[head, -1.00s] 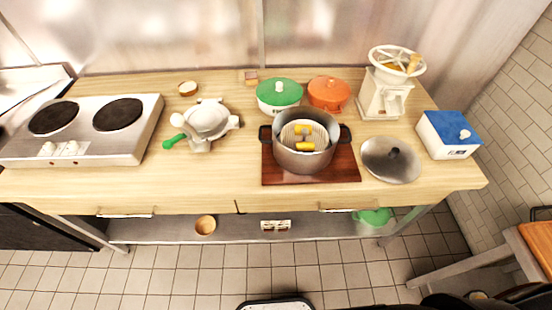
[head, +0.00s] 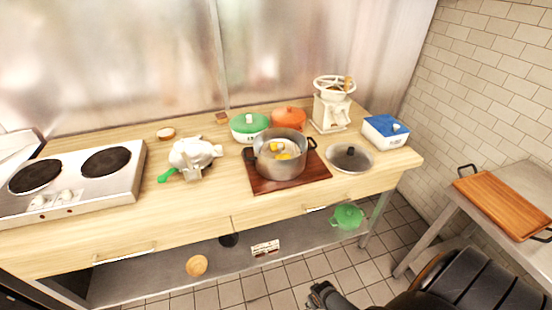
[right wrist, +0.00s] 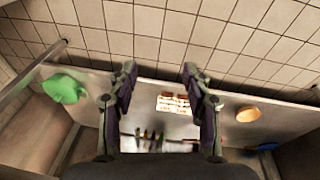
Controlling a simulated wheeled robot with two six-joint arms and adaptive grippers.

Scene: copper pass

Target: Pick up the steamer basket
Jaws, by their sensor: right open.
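The steamer basket (head: 291,149) is a pale ribbed disc sitting inside a grey two-handled pot (head: 281,173). Yellow pieces (head: 284,156) lie on it. The pot stands on a dark red-brown board (head: 318,172) on the wooden counter, and its wall hides the basket's lower part. My right gripper (head: 322,296) is low at the bottom of the head view, in front of the counter and well apart from the pot. In the right wrist view my right gripper (right wrist: 159,72) is open, with nothing between its fingers. My left gripper is not in view.
Near the pot are a grey lid (head: 348,159), a green-lidded pot (head: 249,127), an orange pot (head: 288,117), a grinder (head: 331,108) and a blue-lidded box (head: 386,132). A lower shelf (head: 225,264) holds a green pot (head: 347,216). A side table with a wooden tray (head: 503,203) stands right.

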